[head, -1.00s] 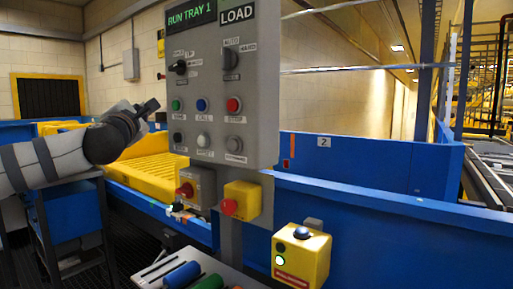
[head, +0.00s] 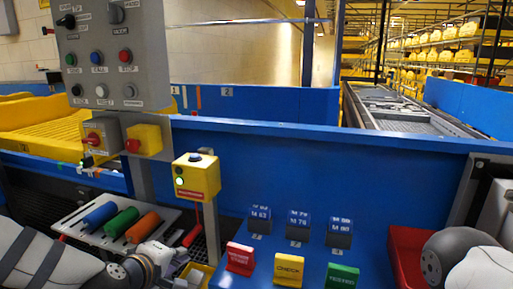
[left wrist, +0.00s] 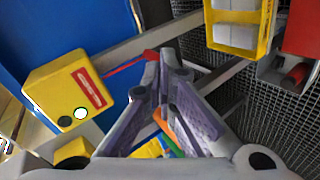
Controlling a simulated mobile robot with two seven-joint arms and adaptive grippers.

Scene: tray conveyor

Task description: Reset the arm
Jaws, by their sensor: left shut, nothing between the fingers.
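My left arm (head: 40,255) comes in low from the left in the head view. Its gripper (head: 190,279) is at the bottom edge, in front of the tool shelf and below the yellow button box, partly cut off. In the left wrist view the left gripper (left wrist: 158,62) is shut and empty, its fingers meeting at the tips. My right arm (head: 468,262) shows only as a rounded grey link at the bottom right; its gripper is out of view.
A grey control panel (head: 99,76) stands at the left. The yellow button box (head: 197,178) shows a lit green light. A shelf holds blue, green and orange rolls (head: 121,222). Red, yellow and green cards (head: 289,270) stand before the blue wall (head: 330,165). A red bin (head: 405,250) is at right.

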